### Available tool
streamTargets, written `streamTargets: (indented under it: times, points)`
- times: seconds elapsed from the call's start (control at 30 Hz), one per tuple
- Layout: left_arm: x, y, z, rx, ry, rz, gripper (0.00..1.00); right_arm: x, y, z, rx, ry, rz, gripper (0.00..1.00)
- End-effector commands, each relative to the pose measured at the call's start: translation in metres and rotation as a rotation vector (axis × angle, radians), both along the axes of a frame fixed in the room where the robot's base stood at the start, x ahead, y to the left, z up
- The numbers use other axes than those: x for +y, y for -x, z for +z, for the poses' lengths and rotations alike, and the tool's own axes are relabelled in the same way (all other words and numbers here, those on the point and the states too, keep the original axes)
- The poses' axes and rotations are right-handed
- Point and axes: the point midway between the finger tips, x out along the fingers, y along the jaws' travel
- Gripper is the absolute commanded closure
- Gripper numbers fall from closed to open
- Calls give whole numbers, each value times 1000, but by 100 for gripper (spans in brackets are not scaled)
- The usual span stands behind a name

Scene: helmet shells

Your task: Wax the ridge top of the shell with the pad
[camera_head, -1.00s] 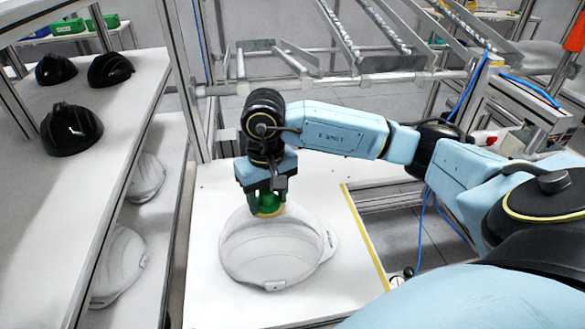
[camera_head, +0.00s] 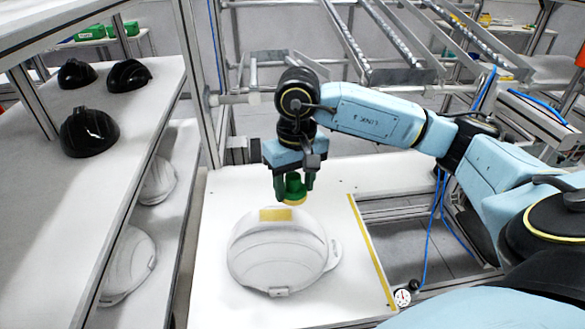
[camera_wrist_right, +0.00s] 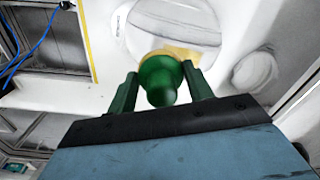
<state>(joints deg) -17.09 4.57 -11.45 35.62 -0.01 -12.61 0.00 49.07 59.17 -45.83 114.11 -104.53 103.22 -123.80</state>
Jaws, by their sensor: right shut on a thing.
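A white helmet shell (camera_head: 280,258) lies dome up on the white tabletop (camera_head: 225,305), and part of it shows in the right wrist view (camera_wrist_right: 180,28). A yellow patch (camera_head: 275,215) lies on the shell's far upper part, and it also shows in the right wrist view (camera_wrist_right: 183,53). My right gripper (camera_head: 294,185) is shut on the green handle of the pad (camera_head: 294,191), whose yellow underside edge shows. The pad is at the far side of the shell, up and right of the patch, and appears lifted off. My left gripper is not in view.
A shelf unit on the left holds black helmets (camera_head: 89,132) on its upper board and white shells (camera_head: 128,265) below. A yellow strip (camera_head: 371,250) marks the table's right side. A small gauge (camera_head: 402,298) is near the front right. Metal rails stand behind.

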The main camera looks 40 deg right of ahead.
Motion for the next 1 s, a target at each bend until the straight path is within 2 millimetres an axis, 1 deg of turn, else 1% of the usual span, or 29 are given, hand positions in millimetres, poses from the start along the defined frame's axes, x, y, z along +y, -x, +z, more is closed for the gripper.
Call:
streamTargets:
  times: [0.03,0.1,0.3,0.83,0.87,0.93,0.97,1.0]
  points:
    - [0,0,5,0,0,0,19,-1,0,7,-2,0,-2,67]
    - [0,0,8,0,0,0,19,-1,1,14,-1,-1,-3,67]
    - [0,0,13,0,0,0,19,-3,2,25,-2,-1,-7,67]
    - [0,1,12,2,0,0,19,-3,3,25,0,-1,-8,67]
    - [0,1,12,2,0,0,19,-2,2,24,0,-2,-6,67]
    - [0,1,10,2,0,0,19,7,-1,19,2,-6,8,67]
    - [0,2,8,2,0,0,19,13,-3,16,3,-11,19,67]
    - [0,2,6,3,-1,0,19,24,-6,10,4,-14,37,67]
